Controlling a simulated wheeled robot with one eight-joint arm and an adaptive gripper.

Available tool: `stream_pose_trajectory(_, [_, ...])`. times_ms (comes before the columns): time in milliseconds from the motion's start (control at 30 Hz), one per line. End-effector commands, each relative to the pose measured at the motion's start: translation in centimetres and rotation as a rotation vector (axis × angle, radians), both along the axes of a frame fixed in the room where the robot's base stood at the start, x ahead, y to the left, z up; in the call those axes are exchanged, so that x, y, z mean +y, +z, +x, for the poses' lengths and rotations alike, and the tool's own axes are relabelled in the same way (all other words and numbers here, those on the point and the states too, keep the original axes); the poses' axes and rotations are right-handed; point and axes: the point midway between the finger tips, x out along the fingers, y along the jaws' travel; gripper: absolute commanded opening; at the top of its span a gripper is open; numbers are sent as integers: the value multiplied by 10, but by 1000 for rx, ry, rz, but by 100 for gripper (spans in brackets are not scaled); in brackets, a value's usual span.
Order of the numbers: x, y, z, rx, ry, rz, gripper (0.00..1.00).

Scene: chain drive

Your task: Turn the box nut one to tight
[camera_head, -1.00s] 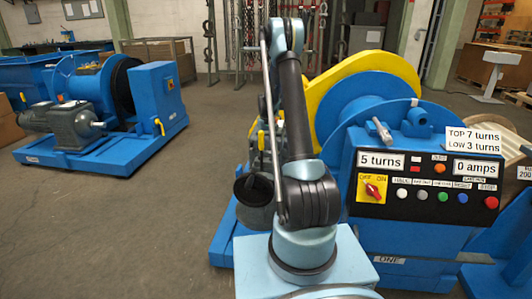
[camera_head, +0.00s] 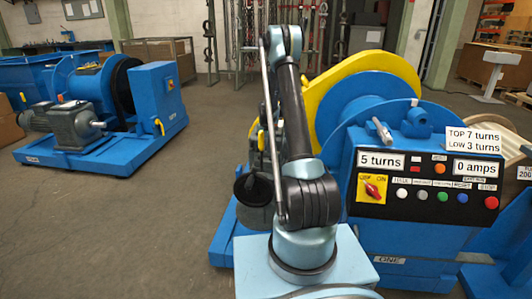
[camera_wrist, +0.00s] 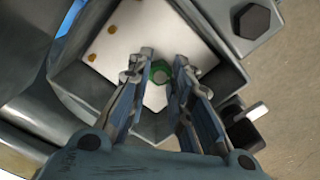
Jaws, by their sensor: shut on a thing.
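In the wrist view, a green hex nut (camera_wrist: 160,72) sits on a pale metal plate (camera_wrist: 128,42) on top of a grey housing. My gripper (camera_wrist: 165,62) reaches over it from below in the picture, with one finger on each side. It is shut on the nut, though the exact contact at the fingertips is hard to see. In the head view my arm stands in front of the blue machine marked ONE (camera_head: 405,240); my gripper and the nut cannot be made out there.
The machine's panel (camera_head: 420,210) reads "5 turns" and "0 amps". A sign (camera_head: 474,141) reads "TOP 7 turns, LOW 3 turns". A yellow guard (camera_head: 375,72) rises behind. A similar blue machine (camera_head: 100,140) stands left, with open floor between. A dark bolt head (camera_wrist: 255,20) shows near the housing corner.

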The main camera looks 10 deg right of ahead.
Motion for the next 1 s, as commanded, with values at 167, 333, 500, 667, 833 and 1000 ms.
stream_pose_trajectory(167, [0, 0, 0, 0, -48, 0, 0])
stream_pose_trajectory(333, [0, 0, 0, 0, -187, 0, 0])
stream_pose_trajectory(500, [0, 0, 0, 0, -315, 0, 0])
stream_pose_trajectory(667, [0, 0, 0, 0, -374, 0, 0])
stream_pose_trajectory(833, [0, 0, 0, 0, -384, 0, 0])
stream_pose_trajectory(1000, [0, 0, 0, 0, -382, 0, 24])
